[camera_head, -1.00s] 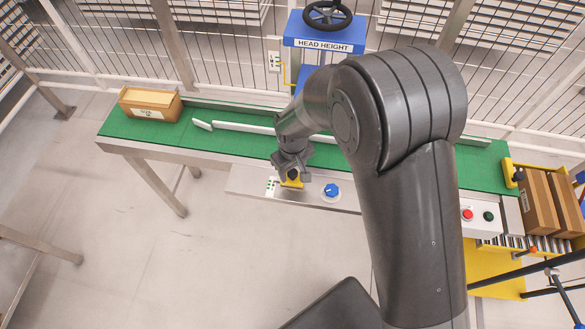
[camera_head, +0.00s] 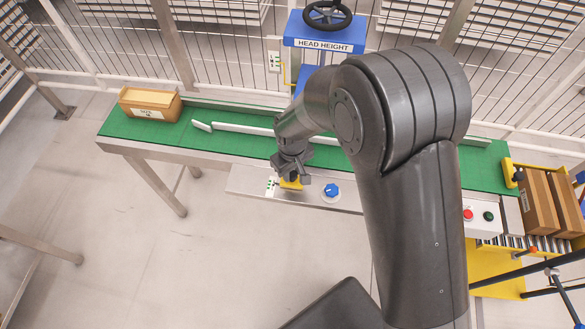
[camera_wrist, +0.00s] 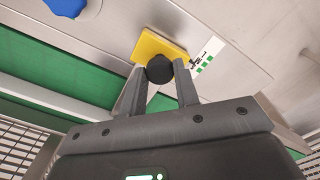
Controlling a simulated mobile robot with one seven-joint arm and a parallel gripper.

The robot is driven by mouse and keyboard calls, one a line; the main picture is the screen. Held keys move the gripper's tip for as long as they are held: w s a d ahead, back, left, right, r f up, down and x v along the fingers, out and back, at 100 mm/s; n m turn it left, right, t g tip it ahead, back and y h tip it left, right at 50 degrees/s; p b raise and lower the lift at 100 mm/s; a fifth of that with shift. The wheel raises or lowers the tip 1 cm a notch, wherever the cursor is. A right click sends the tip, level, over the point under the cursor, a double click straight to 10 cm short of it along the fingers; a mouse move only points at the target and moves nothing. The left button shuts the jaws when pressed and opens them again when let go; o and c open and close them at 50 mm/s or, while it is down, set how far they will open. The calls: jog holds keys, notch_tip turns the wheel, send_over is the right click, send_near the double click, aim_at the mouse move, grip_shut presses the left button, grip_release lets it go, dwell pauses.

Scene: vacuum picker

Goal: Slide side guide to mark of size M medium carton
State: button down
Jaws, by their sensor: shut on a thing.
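The side guide is a pale rail (camera_head: 243,129) lying lengthwise over the green belt, with its left end angled. Its yellow slide plate (camera_head: 290,184) is at the belt's front panel, under my gripper (camera_head: 291,172). In the wrist view the plate (camera_wrist: 150,46) carries a black knob (camera_wrist: 160,69), and my gripper (camera_wrist: 158,75) is shut on that knob. A white scale (camera_wrist: 207,56) with green marks lies beside the plate; its lettering is too small to read surely. A brown carton (camera_head: 150,104) with a size label stands on the belt's left end.
A blue dial (camera_head: 331,191) sits on the front panel right of the plate; it also shows in the wrist view (camera_wrist: 66,6). Brown cartons (camera_head: 540,203) stand at the right end. The floor in front is clear.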

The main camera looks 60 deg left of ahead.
jog(key=shift+s+d, duration=0.25)
jog(key=c, duration=1.1)
grip_release()
jog(key=shift+r, duration=0.1)
notch_tip(320, 180, up, 11)
jog(key=shift+f, duration=0.2)
